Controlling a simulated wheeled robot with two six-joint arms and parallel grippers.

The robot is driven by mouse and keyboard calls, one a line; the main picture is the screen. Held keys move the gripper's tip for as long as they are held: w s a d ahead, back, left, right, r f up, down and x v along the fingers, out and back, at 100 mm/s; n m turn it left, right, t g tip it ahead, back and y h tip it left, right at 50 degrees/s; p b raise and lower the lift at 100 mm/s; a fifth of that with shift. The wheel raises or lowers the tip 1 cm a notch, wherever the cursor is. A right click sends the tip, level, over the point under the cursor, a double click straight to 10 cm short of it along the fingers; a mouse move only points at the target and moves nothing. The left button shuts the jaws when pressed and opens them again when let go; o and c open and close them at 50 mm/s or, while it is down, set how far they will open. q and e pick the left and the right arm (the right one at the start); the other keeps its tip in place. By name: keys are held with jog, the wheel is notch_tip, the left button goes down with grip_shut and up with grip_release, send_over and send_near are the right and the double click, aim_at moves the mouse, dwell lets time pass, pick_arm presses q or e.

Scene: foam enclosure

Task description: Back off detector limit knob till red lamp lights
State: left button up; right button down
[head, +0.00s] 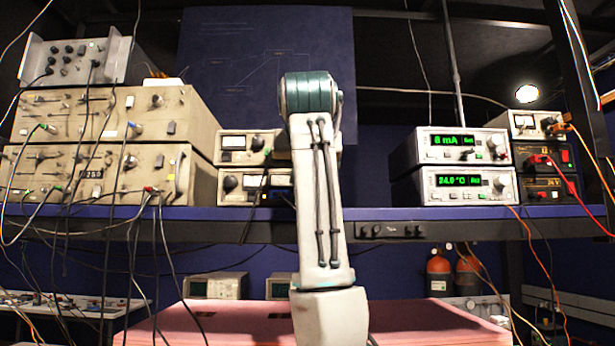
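No label I can read marks the detector limit knob, and I cannot tell which knob it is. No clearly lit red lamp shows; a red part (566,155) is on a dark box at right. Neither gripper is in view.
A blue-edged shelf (400,214) carries the instruments. Large beige units (95,180) with many cables stand at left. Cables hang below the shelf at both sides. Pink foam (240,322) lies below, with orange cylinders (438,272) behind at right.

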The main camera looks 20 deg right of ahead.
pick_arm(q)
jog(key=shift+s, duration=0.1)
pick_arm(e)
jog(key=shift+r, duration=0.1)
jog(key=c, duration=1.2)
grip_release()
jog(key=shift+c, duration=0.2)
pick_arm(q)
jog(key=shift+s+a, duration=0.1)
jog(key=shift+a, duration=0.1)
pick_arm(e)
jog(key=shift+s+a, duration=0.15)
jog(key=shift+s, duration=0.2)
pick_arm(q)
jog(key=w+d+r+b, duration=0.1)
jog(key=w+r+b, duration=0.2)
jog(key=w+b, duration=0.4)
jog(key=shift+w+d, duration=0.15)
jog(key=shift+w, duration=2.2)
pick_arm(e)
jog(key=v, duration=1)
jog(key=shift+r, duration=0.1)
